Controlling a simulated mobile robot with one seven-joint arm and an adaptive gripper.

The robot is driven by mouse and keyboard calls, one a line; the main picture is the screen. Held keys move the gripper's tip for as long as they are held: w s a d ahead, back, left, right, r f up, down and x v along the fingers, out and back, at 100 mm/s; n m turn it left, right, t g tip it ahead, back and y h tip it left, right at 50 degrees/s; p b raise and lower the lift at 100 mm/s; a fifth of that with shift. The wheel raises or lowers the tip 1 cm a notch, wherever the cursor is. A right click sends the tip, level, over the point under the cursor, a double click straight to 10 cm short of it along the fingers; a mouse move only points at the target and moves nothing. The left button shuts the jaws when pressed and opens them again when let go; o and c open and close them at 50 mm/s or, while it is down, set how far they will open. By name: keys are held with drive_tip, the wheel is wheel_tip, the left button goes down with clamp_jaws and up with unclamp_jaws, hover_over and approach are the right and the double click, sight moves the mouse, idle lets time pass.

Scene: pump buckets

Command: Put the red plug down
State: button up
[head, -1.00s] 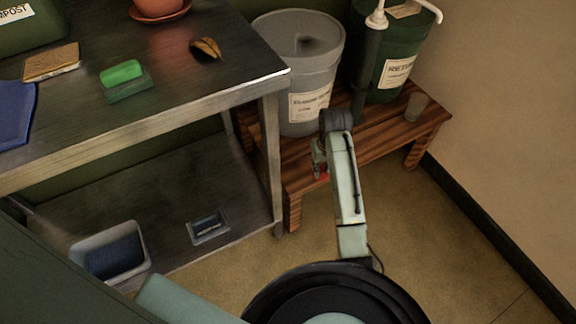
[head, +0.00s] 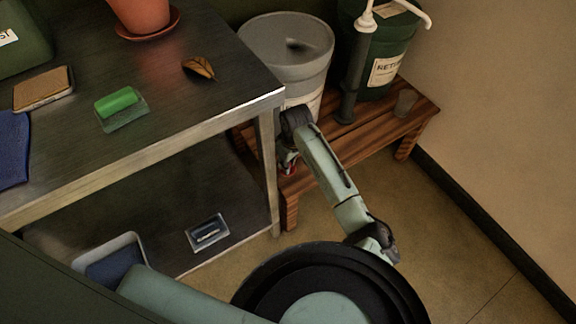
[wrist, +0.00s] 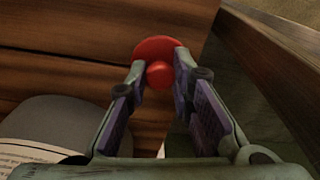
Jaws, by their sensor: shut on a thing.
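The red plug (wrist: 159,72) has a round flange and a small knob. My gripper (wrist: 160,77) is shut on the knob in the wrist view, with one finger on each side. Wooden bench slats lie beyond the plug; I cannot tell whether the plug touches them. In the head view my gripper (head: 289,161) is beside the metal table's leg, over the left end of the wooden bench (head: 365,143). Only a small red part of the plug (head: 291,170) shows there, the rest hidden by my arm.
A grey bucket (head: 290,55) stands on the bench behind my wrist. A green pump bucket (head: 385,62) and a small cup (head: 405,102) stand to its right. The metal table (head: 150,140), close on the left, holds a green sponge (head: 116,101) and a pot (head: 142,14).

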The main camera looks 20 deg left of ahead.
sight(291, 171)
drive_tip(key=shift+f, duration=1.2)
drive_tip(key=shift+f, duration=0.1)
drive_tip(key=shift+f, duration=0.15)
drive_tip(key=o, duration=0.8)
drive_tip(key=r, duration=0.4)
drive_tip(key=d+r+b, duration=0.1)
drive_tip(key=r, duration=0.7)
drive_tip(key=shift+s+d+r, duration=0.15)
drive_tip(key=shift+s+r, duration=0.1)
drive_tip(key=shift+s, duration=0.05)
